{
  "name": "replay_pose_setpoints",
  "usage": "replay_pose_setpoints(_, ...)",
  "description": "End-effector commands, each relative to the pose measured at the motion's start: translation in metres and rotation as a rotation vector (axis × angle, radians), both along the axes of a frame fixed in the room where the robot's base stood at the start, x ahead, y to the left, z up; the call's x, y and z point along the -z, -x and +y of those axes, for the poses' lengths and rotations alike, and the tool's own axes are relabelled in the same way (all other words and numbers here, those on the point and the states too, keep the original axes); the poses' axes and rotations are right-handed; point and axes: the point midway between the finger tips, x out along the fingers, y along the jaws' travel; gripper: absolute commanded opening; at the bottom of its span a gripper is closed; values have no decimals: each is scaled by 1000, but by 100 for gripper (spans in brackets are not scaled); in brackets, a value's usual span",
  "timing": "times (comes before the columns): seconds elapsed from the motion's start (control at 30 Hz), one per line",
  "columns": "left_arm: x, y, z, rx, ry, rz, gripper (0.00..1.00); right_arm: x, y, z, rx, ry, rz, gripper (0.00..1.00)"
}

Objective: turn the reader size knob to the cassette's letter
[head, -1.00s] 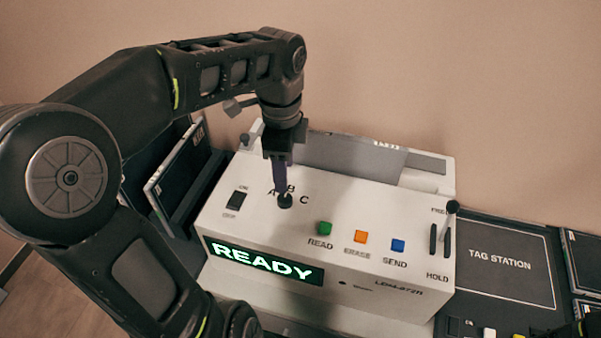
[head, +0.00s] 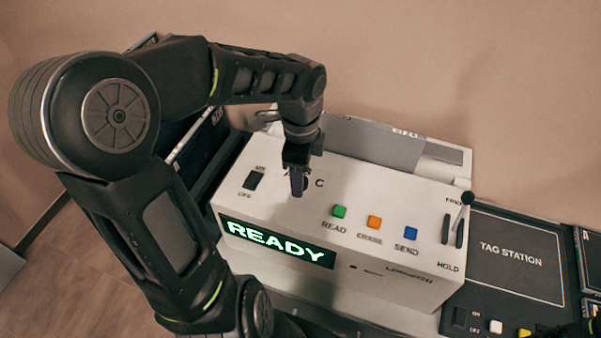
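The white reader (head: 375,283) stands in the middle with a lit green READY display (head: 278,242). Its size knob sits by the letters on the top face but is almost wholly hidden by my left gripper (head: 297,192). The letter C (head: 320,183) shows to the right of the gripper; A and B are mostly covered. The gripper points down at the knob's place; I cannot tell whether it touches the knob or how its fingers are set. A grey slab (head: 370,146) with a white label lies at the reader's back; I cannot tell if it is the cassette. My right gripper is not in view.
Green (head: 339,211), orange (head: 374,222) and blue (head: 411,233) buttons sit right of the knob. A lever (head: 464,212) stands at the reader's right end, a power switch (head: 254,180) at left. The tag station (head: 515,254) is at right; dark panels (head: 205,139) lean at left.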

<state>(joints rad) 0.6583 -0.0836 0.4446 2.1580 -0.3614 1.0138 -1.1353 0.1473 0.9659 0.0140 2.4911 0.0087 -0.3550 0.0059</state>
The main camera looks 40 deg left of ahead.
Motion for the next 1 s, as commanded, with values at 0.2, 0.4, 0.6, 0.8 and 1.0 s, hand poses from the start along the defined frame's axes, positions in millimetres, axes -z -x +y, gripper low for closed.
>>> replay_pose_setpoints(0.2, 4, 0, 0, -1, -1, -2, 52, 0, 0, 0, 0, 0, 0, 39)
replay_pose_setpoints(0.4, 4, 0, 0, -1, -1, -2, 45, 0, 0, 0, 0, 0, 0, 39)
replay_pose_setpoints(0.6, 4, 0, 0, 0, -1, -2, 29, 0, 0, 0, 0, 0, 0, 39)
replay_pose_setpoints(0.8, 4, 0, 0, -1, 0, -1, 12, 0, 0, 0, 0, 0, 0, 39)
replay_pose_setpoints(1.0, 4, 0, 0, 0, 0, -1, 0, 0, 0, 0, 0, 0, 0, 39)
